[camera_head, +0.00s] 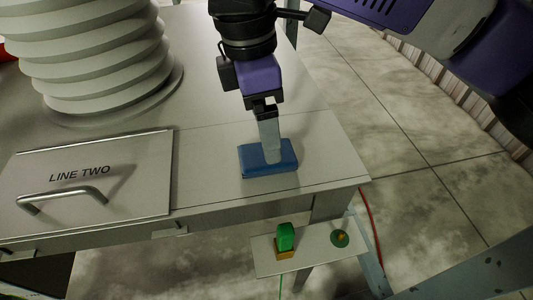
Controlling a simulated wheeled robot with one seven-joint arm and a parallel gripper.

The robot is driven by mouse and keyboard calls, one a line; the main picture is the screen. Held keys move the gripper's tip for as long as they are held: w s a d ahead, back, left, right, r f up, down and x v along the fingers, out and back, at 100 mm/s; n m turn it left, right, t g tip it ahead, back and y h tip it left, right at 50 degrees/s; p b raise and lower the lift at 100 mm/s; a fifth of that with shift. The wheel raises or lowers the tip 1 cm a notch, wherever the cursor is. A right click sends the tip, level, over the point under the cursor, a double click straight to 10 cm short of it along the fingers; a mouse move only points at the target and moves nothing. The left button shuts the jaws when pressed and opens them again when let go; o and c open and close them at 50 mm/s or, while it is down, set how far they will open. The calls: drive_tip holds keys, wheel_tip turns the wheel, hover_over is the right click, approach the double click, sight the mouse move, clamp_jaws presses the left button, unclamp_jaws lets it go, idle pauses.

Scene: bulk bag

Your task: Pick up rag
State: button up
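The rag (255,161) looks like a flat blue folded block lying on the grey table top, near its front right corner. My gripper (271,158) points straight down over it, and its grey fingers reach the rag's upper face. The fingers cover the middle of the rag. From this view I see the fingers as one narrow shape, so I cannot tell how far apart they are or whether they pinch the cloth.
A panel marked LINE TWO (85,170) with a metal handle (62,197) lies left on the table (215,185). A pale ribbed bellows (95,60) stands behind it. Concrete floor is open at right.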

wheel_tip(320, 180, down, 6)
drive_tip(key=shift+s+d+r, duration=0.1)
drive_tip(key=shift+d, duration=0.05)
drive_tip(key=shift+c, duration=0.5)
drive_tip(key=c, duration=1.4)
drive_tip(key=shift+o, duration=0.2)
drive_tip(key=shift+r, duration=0.1)
wheel_tip(320, 180, up, 20)
drive_tip(key=p, duration=0.1)
